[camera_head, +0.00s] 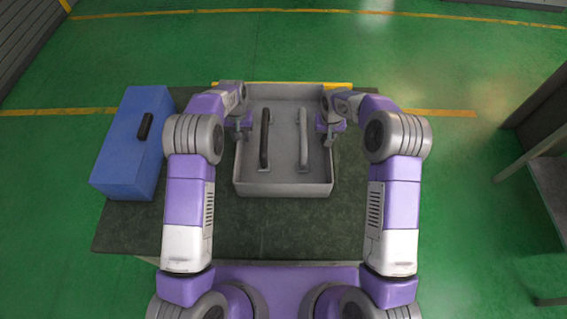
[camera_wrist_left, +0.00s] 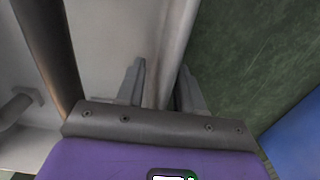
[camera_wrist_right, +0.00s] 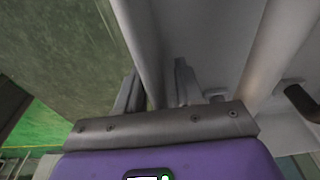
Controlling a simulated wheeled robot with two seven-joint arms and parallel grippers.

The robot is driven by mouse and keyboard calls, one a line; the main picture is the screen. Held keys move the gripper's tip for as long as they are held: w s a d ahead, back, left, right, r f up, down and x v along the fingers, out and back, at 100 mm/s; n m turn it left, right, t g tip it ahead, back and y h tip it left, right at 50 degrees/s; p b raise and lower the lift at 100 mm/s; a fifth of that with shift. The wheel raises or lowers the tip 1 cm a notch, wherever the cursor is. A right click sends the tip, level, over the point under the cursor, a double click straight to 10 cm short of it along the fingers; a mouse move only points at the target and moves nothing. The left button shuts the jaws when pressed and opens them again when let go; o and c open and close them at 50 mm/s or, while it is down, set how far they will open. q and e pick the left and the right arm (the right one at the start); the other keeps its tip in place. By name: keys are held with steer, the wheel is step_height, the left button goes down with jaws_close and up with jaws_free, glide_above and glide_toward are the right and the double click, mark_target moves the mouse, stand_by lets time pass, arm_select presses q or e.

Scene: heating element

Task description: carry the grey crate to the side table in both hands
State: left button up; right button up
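The grey crate (camera_head: 284,188), an open shallow tray-like box, rests on the dark table in the head view. My left gripper (camera_head: 240,132) is at its left wall. In the left wrist view the open fingers (camera_wrist_left: 160,85) straddle the wall (camera_wrist_left: 172,45), with a gap on the inner side. My right gripper (camera_head: 330,135) is at the right wall. In the right wrist view its open fingers (camera_wrist_right: 157,88) straddle that wall (camera_wrist_right: 140,35), also with a gap inside. A grey table-like stand (camera_head: 548,180), possibly the side table, is partly in view at the right edge.
Two bars, one dark (camera_head: 265,140) and one light grey (camera_head: 303,138), lie inside the crate. A blue box (camera_head: 125,150) with a dark handle is on the left of the dark table (camera_head: 290,235). Green floor lies clear between this table and the right-hand stand.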

arm_select(q)
step_height(320, 180, up, 12)
arm_select(e)
steer(key=shift+r, duration=0.1)
steer(key=r, duration=0.4)
steer(key=s+r, duration=0.1)
steer(key=r, duration=0.6)
steer(key=shift+s+r, duration=0.35)
steer(key=shift+s, duration=0.05)
